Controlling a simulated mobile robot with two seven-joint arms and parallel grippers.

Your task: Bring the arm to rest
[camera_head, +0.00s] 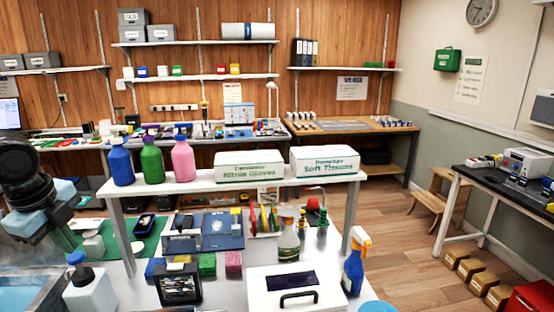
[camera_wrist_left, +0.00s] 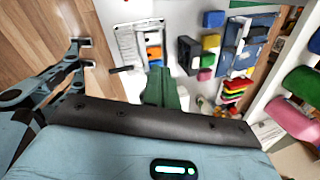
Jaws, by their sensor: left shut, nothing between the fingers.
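My left arm comes in at the left edge of the head view, its dark joint and pale blue link raised over the left end of the bench. My left gripper (camera_head: 66,238) points downward there, near the green mat (camera_head: 122,236). In the left wrist view the fingers of my left gripper (camera_wrist_left: 84,54) show at the left, shut and empty, over wooden floor. No object is held. My right gripper is in neither view.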

